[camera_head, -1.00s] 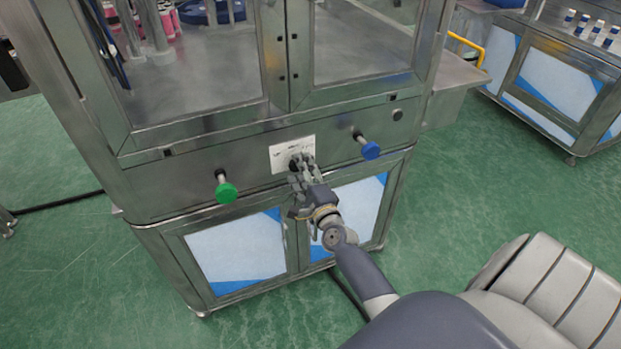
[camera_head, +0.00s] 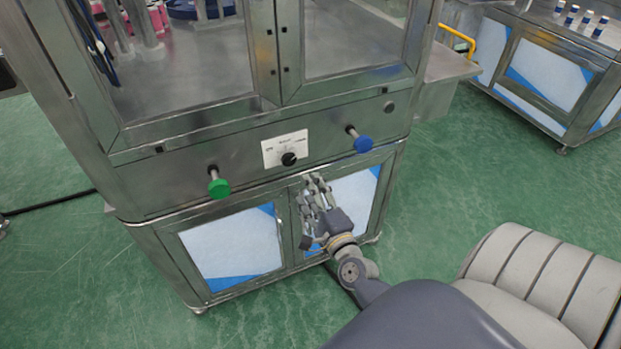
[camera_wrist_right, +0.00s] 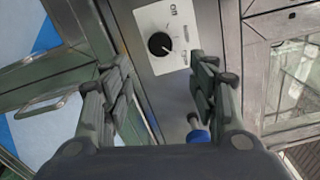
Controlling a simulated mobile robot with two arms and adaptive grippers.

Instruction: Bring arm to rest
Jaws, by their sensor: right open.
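My right gripper (camera_head: 314,190) is open and empty in front of the machine's lower doors, a little below the black knob (camera_head: 289,159). In the right wrist view its fingers (camera_wrist_right: 160,85) stand apart, with the knob (camera_wrist_right: 159,43) on its white label plate (camera_wrist_right: 180,30) beyond and between them. The gripper does not touch the knob. My left gripper is not in either view.
A green push button (camera_head: 219,187) and a blue push button (camera_head: 361,143) stick out from the metal cabinet's panel (camera_head: 240,150). A second cabinet (camera_head: 545,75) stands at the upper right. Green floor (camera_head: 440,190) is clear between them.

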